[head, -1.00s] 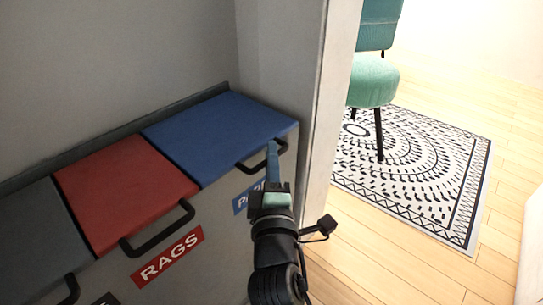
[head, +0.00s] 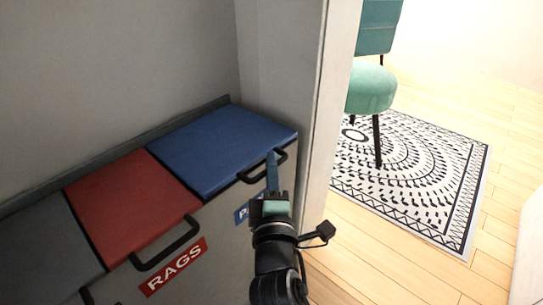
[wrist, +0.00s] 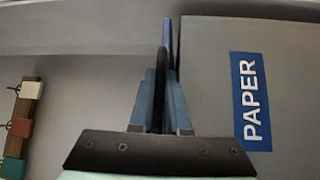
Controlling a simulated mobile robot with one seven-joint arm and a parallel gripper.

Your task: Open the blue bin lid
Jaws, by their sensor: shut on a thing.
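The blue bin lid (head: 222,145) is at the right end of a row of lids in the head view and looks down, or nearly so. Its black handle (head: 248,177) sticks out from the front edge. My gripper (head: 272,160) is at the right part of this handle, with its blue fingers pointing up. In the wrist view the fingers (wrist: 163,95) are closed around the dark handle (wrist: 163,62), seen edge-on. A blue PAPER label (wrist: 250,100) is on the bin front to the right; in the head view my gripper partly hides it.
A red lid (head: 130,205) with a RAGS label (head: 173,266) and a grey lid (head: 45,240) lie to the left. A pale wall post (head: 318,110) stands close on the right. Beyond it are a green chair (head: 370,88), a patterned rug (head: 420,170) and open floor.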

